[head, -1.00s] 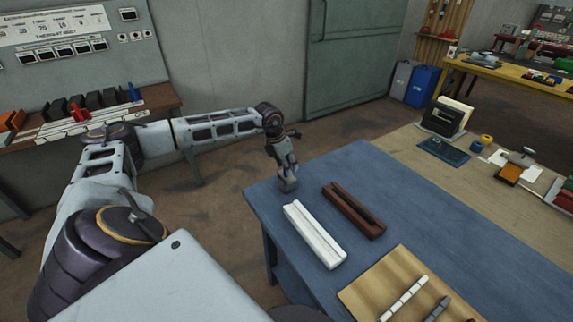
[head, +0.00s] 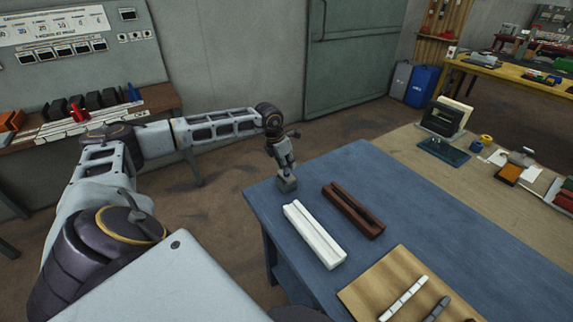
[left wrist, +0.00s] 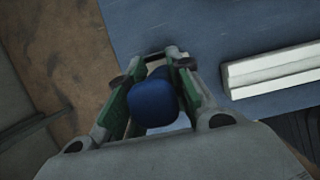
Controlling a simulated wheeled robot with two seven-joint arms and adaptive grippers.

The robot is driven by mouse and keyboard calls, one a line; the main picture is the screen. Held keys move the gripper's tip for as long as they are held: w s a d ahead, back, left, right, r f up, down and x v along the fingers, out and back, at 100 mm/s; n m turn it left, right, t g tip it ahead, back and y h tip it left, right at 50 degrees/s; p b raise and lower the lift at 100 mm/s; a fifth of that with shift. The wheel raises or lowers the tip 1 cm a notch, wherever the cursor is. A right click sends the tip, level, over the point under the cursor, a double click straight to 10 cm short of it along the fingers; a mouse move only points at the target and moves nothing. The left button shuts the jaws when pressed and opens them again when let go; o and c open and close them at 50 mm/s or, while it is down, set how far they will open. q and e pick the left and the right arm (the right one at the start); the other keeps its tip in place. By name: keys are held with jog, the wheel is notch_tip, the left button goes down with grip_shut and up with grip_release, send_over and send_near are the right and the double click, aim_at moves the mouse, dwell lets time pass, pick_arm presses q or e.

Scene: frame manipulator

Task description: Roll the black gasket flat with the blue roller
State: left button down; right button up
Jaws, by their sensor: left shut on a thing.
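My left gripper (head: 286,182) is low over the far left corner of the blue table top (head: 420,215). In the left wrist view its fingers (left wrist: 155,68) are shut on the blue roller (left wrist: 152,104), of which the rounded blue handle shows between them. The roller's working end is hidden. A white grooved bar (head: 314,235) lies just right of the gripper, and its end shows in the left wrist view (left wrist: 275,73). A brown grooved bar (head: 353,211) lies beyond it with a dark channel. I cannot make out the black gasket for certain. My right gripper is not in view.
A tan board (head: 388,285) at the near edge carries a light segmented strip (head: 404,298) and a grey piece (head: 436,309). A tan bench (head: 455,172) behind holds a dark holder (head: 446,120) and small tools. The table's middle and right are clear.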

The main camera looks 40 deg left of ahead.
pick_arm(q)
jog(key=shift+r, duration=0.6)
dwell(0.4)
jog(key=shift+r+p, duration=0.1)
jog(key=shift+p, duration=0.2)
